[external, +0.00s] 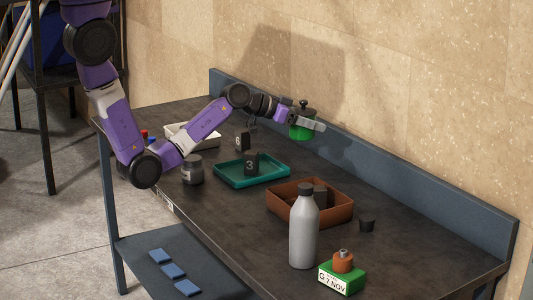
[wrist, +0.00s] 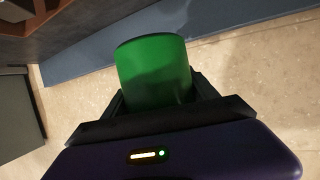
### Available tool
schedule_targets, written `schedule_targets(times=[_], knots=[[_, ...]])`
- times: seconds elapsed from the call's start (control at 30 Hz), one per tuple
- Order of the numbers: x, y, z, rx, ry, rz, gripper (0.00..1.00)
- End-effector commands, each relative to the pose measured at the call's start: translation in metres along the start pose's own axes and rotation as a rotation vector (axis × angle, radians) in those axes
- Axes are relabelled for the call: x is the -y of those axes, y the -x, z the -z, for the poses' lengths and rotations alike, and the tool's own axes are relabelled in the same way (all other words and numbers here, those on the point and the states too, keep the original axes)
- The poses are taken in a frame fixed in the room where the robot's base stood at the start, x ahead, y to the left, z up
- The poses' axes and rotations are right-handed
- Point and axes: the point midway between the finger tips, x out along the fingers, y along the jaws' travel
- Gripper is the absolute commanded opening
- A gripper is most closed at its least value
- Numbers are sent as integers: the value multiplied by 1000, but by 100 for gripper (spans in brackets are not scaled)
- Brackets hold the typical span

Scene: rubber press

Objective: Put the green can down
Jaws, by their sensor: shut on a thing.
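A green can (external: 301,131) with a dark top is held in my gripper (external: 305,123), above the back part of the dark workbench (external: 225,225) and near its raised blue back edge. In the wrist view the green can (wrist: 153,72) sits between the two dark fingers of my gripper (wrist: 160,98). The fingers are shut on it, and it appears clear of the bench top.
A teal tray (external: 225,180) holds a dark block marked 3. A brown tray (external: 290,212) holds dark blocks. The back right is clear.

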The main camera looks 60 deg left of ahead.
Motion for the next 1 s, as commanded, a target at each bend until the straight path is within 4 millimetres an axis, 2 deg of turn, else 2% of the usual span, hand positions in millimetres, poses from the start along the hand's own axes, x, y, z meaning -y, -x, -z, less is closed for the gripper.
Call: schedule_targets(times=[0.2, 0.4, 1.0], knots=[[0, -20, -50, 4, 3, 0, 15], [0, -37, -91, 1, 4, 1, 15], [1, -60, -145, -2, 1, 2, 15]])
